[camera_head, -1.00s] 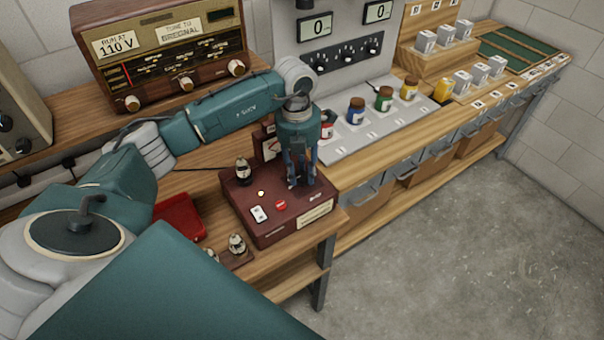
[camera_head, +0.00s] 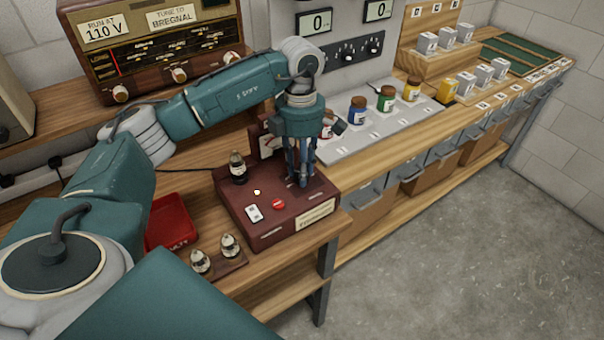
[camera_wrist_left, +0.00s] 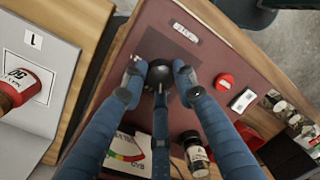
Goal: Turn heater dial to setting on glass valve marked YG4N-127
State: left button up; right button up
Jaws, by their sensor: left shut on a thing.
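A dark red tester box (camera_head: 262,226) stands on the wooden bench. My left gripper (camera_head: 302,181) points down over its far right part. In the left wrist view, the gripper's fingers (camera_wrist_left: 158,78) close around a black round dial (camera_wrist_left: 160,72), which they partly hide; its setting cannot be read. One glass valve (camera_head: 238,168) stands upright on the box's far left part, beside a meter (camera_head: 268,141) partly behind my arm. Two more glass valves (camera_head: 200,262) (camera_head: 230,247) stand in a small wooden holder in front. Markings on the valves are too small to read. My right gripper is out of view.
The box top also has a red button (camera_head: 278,204) and a white switch (camera_head: 254,213). A red tray (camera_head: 172,222) lies left of the box. A grey board (camera_head: 372,131) with several coloured jars is to the right. A brown radio (camera_head: 165,50) stands behind.

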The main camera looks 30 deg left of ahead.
pick_arm(q)
jog(key=m+b, duration=0.2)
jog(key=m, duration=0.2)
jog(key=shift+a+m, duration=0.15)
jog(key=shift+m, duration=0.65)
jog(key=shift+r, duration=0.1)
jog(key=o, duration=1.1)
jog(key=shift+a, duration=0.1)
jog(key=shift+c, duration=0.2)
jog(key=shift+o, duration=0.4)
jog(key=shift+s, duration=0.1)
jog(key=shift+r, duration=0.35)
notch_tip(320, 180, up, 11)
jog(key=shift+w+a, duration=0.15)
jog(key=shift+w, duration=0.2)
